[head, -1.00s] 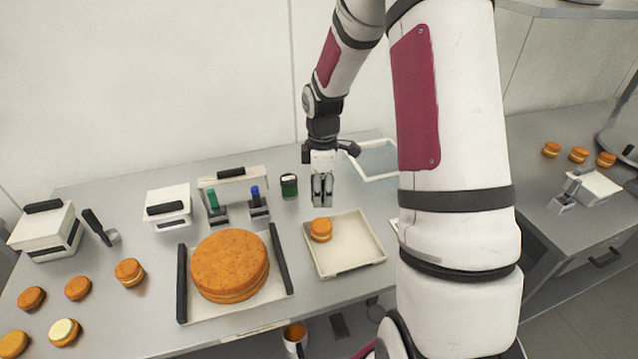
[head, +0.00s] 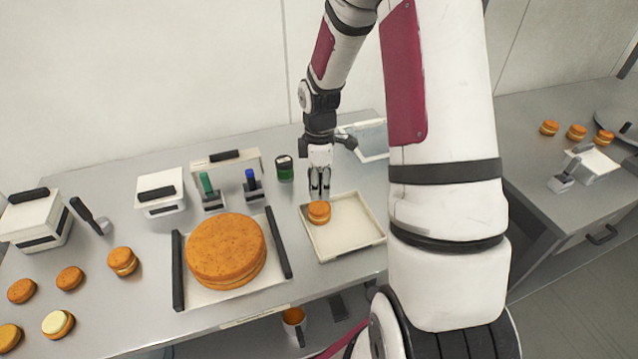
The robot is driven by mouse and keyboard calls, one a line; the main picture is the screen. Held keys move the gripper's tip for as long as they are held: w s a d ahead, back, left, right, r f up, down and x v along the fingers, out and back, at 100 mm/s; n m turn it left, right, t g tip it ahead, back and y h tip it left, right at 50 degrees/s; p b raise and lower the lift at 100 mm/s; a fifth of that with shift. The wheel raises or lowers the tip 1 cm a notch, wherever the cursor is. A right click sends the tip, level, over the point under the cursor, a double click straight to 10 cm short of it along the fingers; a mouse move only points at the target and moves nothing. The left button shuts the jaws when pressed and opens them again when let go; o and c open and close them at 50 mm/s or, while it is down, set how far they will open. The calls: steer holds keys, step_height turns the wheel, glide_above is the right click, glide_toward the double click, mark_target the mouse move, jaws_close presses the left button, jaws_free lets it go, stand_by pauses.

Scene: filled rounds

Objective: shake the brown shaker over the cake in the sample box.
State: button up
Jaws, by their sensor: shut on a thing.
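A small round orange-brown filled cake (head: 319,212) is at the back left corner of a shallow white tray (head: 350,250). My gripper (head: 319,194) points down right above this cake, its fingers close together with their tips at its top. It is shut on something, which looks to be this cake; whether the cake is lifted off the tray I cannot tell. I make out no brown shaker. A dark green canister (head: 284,168) with a black and white top stands behind and left of my gripper. Which container is the sample box is unclear.
A large round cake (head: 225,245) sits on a black-handled tray (head: 250,284) to the left. Green-handled (head: 206,183) and blue-handled (head: 250,176) tools stand behind it. Small cakes (head: 69,278) lie at the front left. A clear white-rimmed box (head: 372,140) stands behind my arm.

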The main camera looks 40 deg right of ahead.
steer(key=shift+a, duration=0.45)
stand_by(0.5)
steer(key=shift+d+p, duration=0.6)
steer(key=shift+d, duration=0.3)
steer(key=shift+a, duration=0.85)
steer(key=shift+d, duration=0.9)
steer(key=shift+r, duration=0.1)
steer(key=shift+r+p, duration=1)
steer(key=shift+r, duration=1.4)
